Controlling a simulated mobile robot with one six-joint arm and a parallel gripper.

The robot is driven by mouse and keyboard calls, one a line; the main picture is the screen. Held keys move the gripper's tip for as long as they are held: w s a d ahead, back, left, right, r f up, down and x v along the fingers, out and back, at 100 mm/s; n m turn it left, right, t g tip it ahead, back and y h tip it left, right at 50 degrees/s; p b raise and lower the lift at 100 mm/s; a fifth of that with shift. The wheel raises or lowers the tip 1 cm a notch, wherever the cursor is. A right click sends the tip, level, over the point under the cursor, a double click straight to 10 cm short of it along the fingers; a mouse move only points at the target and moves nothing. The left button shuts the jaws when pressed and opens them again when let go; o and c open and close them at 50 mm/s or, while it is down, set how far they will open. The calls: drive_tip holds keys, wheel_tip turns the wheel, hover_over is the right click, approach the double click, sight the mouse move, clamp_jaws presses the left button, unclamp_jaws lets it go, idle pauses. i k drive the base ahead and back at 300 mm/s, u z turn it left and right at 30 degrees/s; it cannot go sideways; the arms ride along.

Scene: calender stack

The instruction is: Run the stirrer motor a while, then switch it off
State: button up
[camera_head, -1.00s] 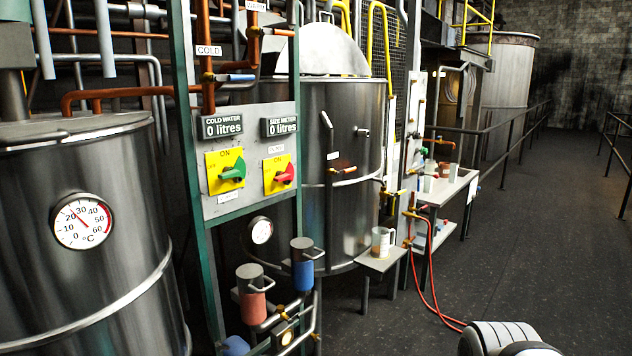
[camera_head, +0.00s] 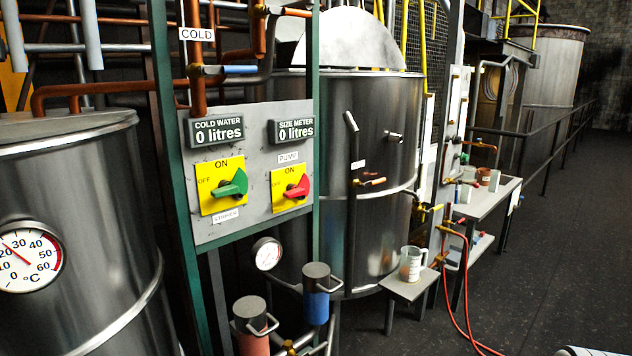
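The stirrer switch is a green rotary knob (camera_head: 233,188) on a yellow plate (camera_head: 208,203) marked OFF at the left and ON at the top. A label reading STIRRER (camera_head: 226,216) hangs below it. The knob's handle lies slanted, nearer sideways than upright; I cannot tell for certain which mark it is set to. The plate is on a grey panel (camera_head: 256,160) in a green frame. My gripper is not in view; only a white rounded part, likely of my arm, shows at the bottom right edge.
A red pump knob (camera_head: 298,190) sits close right of the stirrer switch. A steel vat with a dial thermometer (camera_head: 28,257) stands at left. Capped cylinders (camera_head: 316,277) stand below the panel. A small table (camera_head: 408,288) holds a jug (camera_head: 411,264). Dark floor at right is open.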

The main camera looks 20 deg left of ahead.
sight(239, 183)
drive_tip(key=u, duration=0.4)
drive_tip(key=i, duration=1.1)
drive_tip(key=u, duration=0.7)
